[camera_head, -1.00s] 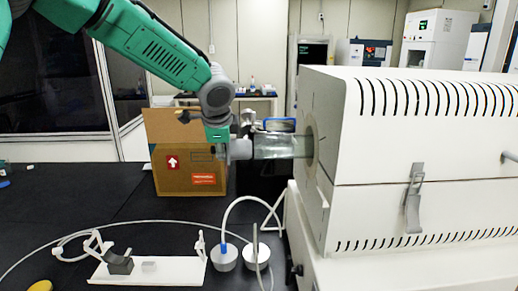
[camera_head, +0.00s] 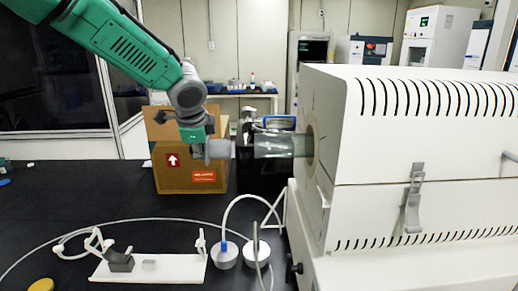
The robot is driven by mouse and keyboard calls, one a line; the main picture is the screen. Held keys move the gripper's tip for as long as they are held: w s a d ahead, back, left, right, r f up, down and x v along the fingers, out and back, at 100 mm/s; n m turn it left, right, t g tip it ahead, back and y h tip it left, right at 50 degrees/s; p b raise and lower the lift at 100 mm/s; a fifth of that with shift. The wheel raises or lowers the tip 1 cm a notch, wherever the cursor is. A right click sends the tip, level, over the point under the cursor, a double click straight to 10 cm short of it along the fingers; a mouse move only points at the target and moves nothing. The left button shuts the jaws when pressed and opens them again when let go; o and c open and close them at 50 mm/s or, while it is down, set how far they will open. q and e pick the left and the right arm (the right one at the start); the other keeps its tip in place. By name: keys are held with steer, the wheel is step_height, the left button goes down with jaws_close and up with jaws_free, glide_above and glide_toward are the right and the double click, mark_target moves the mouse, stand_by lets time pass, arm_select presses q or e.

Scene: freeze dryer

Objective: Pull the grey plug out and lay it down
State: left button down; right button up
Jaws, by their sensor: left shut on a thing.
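The grey plug (camera_head: 219,149) is a short, dull cylinder lying level in the air, at the left of the open end of a clear glass tube (camera_head: 275,145). The tube juts from the round opening in the side of the white furnace (camera_head: 340,120). My left gripper (camera_head: 204,149) is shut on the plug from its left side. The plug is in line with the tube. I cannot tell whether its inner end is still inside the tube mouth. My right gripper is not in view.
On the black table (camera_head: 90,200) lie a white stand (camera_head: 180,268) with grey holders, two grey round plugs (camera_head: 224,256) with a hose, and a yellow item (camera_head: 41,285). A cardboard box (camera_head: 185,170) stands behind. The left of the table is mostly clear.

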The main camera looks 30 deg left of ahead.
arm_select(q)
steer(key=s, duration=0.4)
steer(key=s+d, duration=0.1)
steer(key=shift+s+r+b, duration=0.1)
steer(key=shift+s+b, duration=0.25)
steer(key=shift+s, duration=0.05)
steer(key=shift+a, duration=0.1)
